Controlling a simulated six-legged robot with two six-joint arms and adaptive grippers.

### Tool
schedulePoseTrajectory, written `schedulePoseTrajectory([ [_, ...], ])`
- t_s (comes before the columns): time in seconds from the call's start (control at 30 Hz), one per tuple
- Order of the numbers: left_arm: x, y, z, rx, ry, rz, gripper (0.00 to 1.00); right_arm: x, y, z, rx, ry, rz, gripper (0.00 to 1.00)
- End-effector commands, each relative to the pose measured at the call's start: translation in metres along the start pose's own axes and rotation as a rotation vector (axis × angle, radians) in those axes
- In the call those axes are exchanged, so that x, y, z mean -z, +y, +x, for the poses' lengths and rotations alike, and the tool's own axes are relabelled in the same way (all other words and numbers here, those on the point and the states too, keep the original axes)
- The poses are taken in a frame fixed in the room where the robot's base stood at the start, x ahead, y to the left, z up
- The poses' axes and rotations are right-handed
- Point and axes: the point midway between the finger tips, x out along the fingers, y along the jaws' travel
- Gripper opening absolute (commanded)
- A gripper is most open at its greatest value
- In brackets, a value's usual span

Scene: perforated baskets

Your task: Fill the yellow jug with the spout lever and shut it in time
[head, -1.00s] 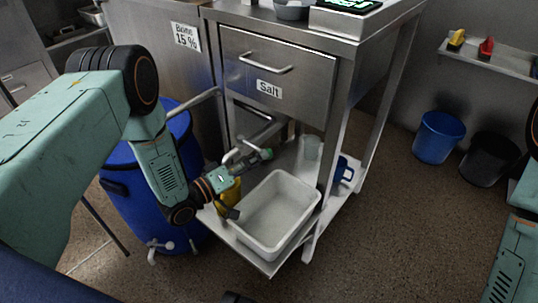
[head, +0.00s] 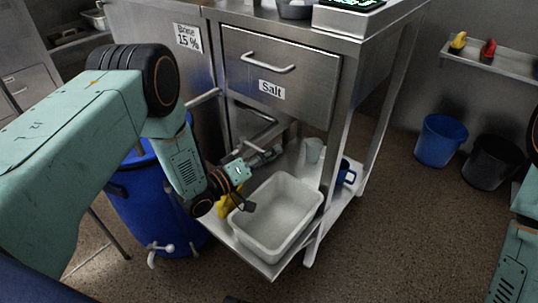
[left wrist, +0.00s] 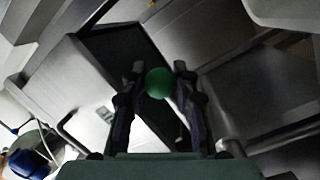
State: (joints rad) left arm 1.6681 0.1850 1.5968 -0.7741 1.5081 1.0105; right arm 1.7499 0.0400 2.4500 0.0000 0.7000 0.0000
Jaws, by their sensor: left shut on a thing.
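The yellow jug (head: 228,203) stands on the lower shelf beside the white tub, partly hidden behind my left wrist. I cannot see its inside or the liquid level. My left gripper (head: 266,157) reaches under the Salt drawer by the metal pipework. In the left wrist view, a round green knob (left wrist: 158,83), apparently the end of the spout lever, sits between the two fingers (left wrist: 158,88). The gripper is shut on it. The spout outlet and any flow are hidden or too dark to tell. My right gripper is out of view; only part of the right arm shows.
A white tub (head: 278,225) takes up the shelf's front. A blue barrel (head: 150,205) with a tap stands left. Blue (head: 440,139) and black (head: 490,161) buckets stand on the floor right.

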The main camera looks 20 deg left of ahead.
Motion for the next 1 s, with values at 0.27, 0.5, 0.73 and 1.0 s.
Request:
schedulePoseTrajectory([
  [0.27, 0.000, 0.000, 0.000, 0.000, 0.000, 0.000, 0.00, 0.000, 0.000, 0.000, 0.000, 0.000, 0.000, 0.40],
  [0.5, 0.000, 0.000, 0.000, 0.000, 0.000, 0.000, 0.00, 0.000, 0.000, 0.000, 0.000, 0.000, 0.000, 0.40],
  [0.73, 0.000, 0.000, -0.002, -0.006, -0.007, -0.001, 0.00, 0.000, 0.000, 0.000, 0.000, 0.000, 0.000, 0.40],
  [1.0, 0.001, 0.000, -0.014, -0.080, -0.111, -0.001, 0.00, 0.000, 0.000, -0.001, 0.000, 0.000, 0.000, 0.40],
])
